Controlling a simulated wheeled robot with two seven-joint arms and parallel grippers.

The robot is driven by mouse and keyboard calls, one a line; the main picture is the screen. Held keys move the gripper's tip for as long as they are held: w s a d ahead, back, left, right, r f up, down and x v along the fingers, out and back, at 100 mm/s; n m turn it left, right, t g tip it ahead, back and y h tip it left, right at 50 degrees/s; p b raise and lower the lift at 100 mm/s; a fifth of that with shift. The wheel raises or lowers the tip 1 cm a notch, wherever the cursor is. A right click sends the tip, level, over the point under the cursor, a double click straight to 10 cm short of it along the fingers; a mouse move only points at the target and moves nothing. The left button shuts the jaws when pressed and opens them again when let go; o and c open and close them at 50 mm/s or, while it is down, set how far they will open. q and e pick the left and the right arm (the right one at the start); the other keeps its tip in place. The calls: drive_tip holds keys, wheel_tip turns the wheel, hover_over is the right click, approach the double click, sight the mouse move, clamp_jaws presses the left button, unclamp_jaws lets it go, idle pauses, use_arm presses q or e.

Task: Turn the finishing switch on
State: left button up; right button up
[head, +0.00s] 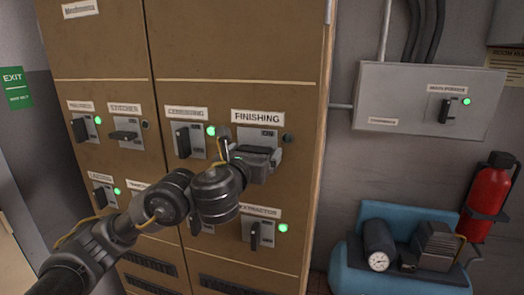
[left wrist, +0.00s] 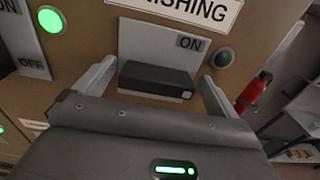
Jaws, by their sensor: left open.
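The finishing switch has a dark handle (left wrist: 157,80) lying horizontally on a grey plate below the FINISHING label (head: 257,117). Its ON mark shows at the upper right of the plate in the left wrist view. The lamp (left wrist: 222,57) beside it is grey and unlit; it is also dark in the head view (head: 289,137). My left gripper (head: 250,152) is at this switch and covers most of it in the head view. In the left wrist view its fingers (left wrist: 157,72) are open, one on each side of the handle. Contact cannot be told. My right gripper is not in view.
The brown cabinet (head: 290,60) carries several other switches. The neighbouring switch (head: 188,141) on the left has a vertical handle and a lit green lamp (head: 211,131). A grey wall box (head: 405,105), a blue compressor (head: 400,215) and a red extinguisher (head: 487,200) stand to the right.

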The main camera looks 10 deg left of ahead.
use_arm(q)
drive_tip(key=shift+w, duration=0.4)
drive_tip(key=shift+s+r, duration=0.15)
drive_tip(key=shift+s, duration=0.15)
drive_tip(key=shift+a, duration=0.15)
drive_tip(key=shift+c, duration=1.1)
drive_tip(key=shift+w, duration=0.1)
drive_tip(key=c, duration=0.8)
drive_tip(key=shift+o, duration=0.2)
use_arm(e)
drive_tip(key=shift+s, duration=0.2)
